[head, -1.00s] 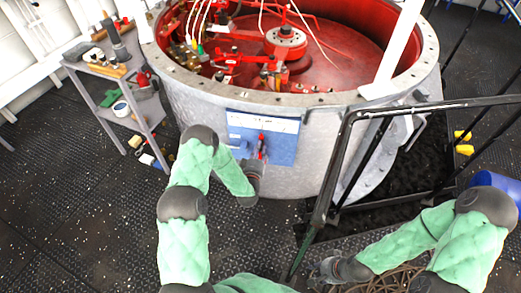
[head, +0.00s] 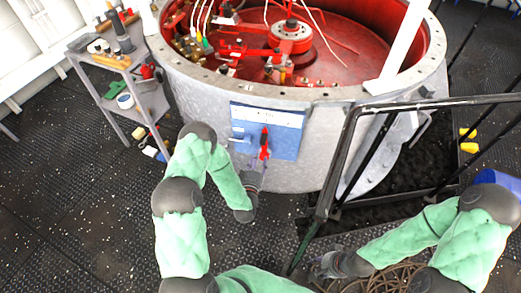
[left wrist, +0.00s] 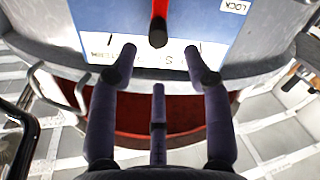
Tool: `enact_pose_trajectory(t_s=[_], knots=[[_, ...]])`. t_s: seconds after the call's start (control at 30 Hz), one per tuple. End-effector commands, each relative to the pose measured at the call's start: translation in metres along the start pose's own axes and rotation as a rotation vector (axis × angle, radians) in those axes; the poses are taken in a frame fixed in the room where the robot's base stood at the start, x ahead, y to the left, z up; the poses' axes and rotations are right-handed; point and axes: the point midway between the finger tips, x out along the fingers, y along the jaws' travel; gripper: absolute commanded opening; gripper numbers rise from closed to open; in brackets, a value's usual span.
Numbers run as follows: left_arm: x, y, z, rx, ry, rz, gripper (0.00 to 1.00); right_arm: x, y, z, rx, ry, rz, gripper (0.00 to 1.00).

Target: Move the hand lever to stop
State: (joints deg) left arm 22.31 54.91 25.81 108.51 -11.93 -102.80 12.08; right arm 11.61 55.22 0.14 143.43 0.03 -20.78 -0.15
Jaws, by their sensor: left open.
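The hand lever (head: 264,143) is red and stands on a blue panel (head: 289,140) on the side of the grey drum. In the left wrist view the rounded end of the red lever (left wrist: 158,32) shows in front of the blue panel, beside a white lettered strip (left wrist: 150,55). My left gripper (head: 253,176) is just below the lever in the head view. In the left wrist view my left gripper (left wrist: 160,68) has its fingers spread, with the lever end beyond the gap and nothing held. My right gripper (head: 328,265) is low, over the deck; its fingers are too small to read.
A black railing (head: 345,140) stands right of the panel. A grey shelf cart (head: 150,105) with tools is at the left. The large drum (head: 210,100) has a red interior. A coiled hose or rope (head: 375,279) lies near my right gripper.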

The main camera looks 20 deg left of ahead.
Motion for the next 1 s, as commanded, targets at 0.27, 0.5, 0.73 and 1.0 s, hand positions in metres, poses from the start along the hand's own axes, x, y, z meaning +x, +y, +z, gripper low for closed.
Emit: enact_pose_trajectory(t_s=[0.27, 0.5, 0.73, 1.0], knots=[[-0.031, -0.001, -0.001, 0.000, 0.001, -0.002, 0.49, 0.000, 0.000, 0.000, 0.000, 0.000, 0.000, 0.40], [-0.034, -0.001, 0.000, 0.000, 0.001, -0.001, 0.49, 0.000, 0.000, 0.000, 0.000, 0.000, 0.000, 0.40], [-0.034, 0.000, 0.000, 0.000, 0.001, -0.001, 0.49, 0.000, 0.000, 0.000, 0.000, 0.000, 0.000, 0.40], [-0.034, 0.002, 0.005, 0.005, -0.039, -0.008, 0.49, -0.002, -0.001, 0.000, 0.000, 0.000, 0.000, 0.40]])
